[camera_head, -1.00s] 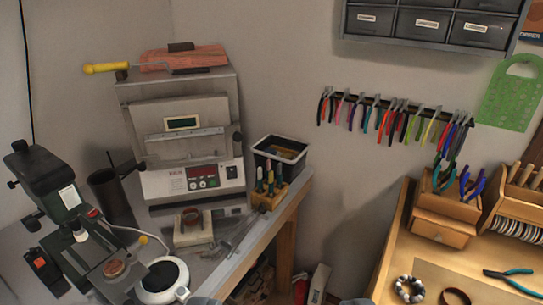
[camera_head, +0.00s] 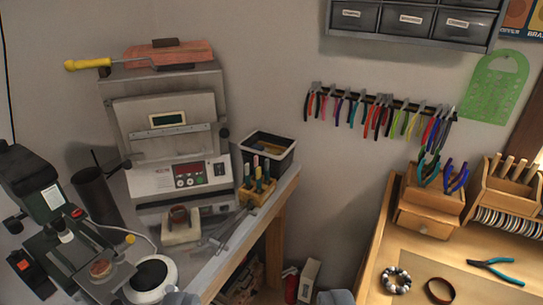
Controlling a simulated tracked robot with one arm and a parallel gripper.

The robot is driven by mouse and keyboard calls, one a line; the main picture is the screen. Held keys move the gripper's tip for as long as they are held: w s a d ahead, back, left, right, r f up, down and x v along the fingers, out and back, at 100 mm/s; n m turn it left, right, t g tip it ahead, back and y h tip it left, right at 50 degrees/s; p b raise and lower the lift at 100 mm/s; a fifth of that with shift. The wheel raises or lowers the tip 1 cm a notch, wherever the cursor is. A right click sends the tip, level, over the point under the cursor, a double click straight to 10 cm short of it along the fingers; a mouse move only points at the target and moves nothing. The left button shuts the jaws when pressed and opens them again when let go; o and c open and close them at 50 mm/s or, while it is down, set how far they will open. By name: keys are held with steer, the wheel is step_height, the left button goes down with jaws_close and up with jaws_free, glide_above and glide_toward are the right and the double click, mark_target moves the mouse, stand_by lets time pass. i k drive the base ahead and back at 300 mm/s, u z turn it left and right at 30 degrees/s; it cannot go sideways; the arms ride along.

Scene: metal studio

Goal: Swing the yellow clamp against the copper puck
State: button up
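The copper puck (camera_head: 101,268) is a small round disc on the dark plate of a green bench machine (camera_head: 40,190) at the lower left. A yellow tip (camera_head: 130,239), which looks like the clamp, sits on a thin bent rod behind and right of the puck. A gap shows between the tip and the puck. My gripper (camera_head: 256,298) shows only as two grey fingertips at the bottom edge, far apart, with nothing visible between them. It appears to the right of the puck and clamp in the picture. The rest of the gripper is out of frame.
A white round pot (camera_head: 152,280) stands just right of the puck. Behind are a dark cylinder (camera_head: 95,195), a control box (camera_head: 180,178) and a wooden tool block (camera_head: 257,191). A gap separates this bench from the wooden table (camera_head: 375,270) at right.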

mark_target(119, 258)
steer(key=u, duration=0.5)
steer(key=i, duration=1.05)
steer(key=z, duration=0.25)
